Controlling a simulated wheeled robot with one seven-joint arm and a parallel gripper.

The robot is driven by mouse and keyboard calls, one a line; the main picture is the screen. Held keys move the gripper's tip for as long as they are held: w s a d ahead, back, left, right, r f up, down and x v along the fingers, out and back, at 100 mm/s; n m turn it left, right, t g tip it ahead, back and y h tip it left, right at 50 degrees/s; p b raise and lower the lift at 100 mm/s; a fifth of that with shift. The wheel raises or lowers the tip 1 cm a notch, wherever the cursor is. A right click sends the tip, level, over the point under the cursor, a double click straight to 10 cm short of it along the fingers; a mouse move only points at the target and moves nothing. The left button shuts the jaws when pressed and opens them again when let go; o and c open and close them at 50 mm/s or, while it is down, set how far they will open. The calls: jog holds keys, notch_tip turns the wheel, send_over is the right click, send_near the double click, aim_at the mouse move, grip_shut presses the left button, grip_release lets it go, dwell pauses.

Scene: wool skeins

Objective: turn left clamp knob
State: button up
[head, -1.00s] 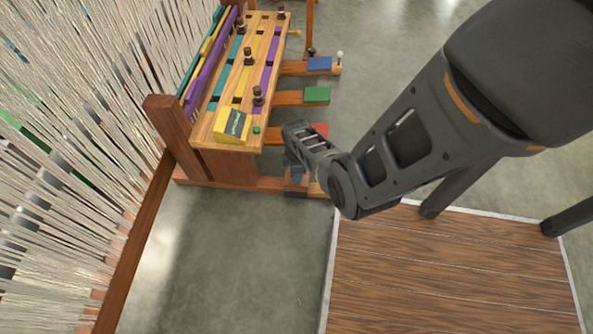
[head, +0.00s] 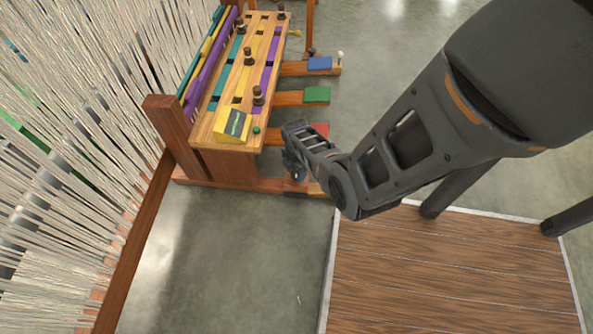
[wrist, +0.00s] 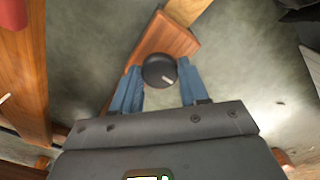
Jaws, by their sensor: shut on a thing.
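A round black knob (wrist: 158,66) with a short white mark on its face shows in the wrist view. It sits at the end of a reddish wooden block (wrist: 176,38). My gripper (wrist: 160,74) has its two blue fingers on either side of the knob, shut on it. In the head view my gripper (head: 293,172) points down at the low wooden end by the front right of the loom. The knob itself is hidden there behind my gripper.
The wooden loom frame (head: 230,165) with coloured slats and dark pegs stands left of my arm. Pedals with blue (head: 319,63), green (head: 316,94) and red pads stick out on its right. Pale hanging threads (head: 60,150) fill the left. Grey floor is open in front.

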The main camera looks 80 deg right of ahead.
dwell(0.3)
jog(key=o, duration=1)
jog(key=shift+o, duration=0.2)
jog(key=shift+r+p, duration=2.3)
jog(key=shift+r, duration=1.6)
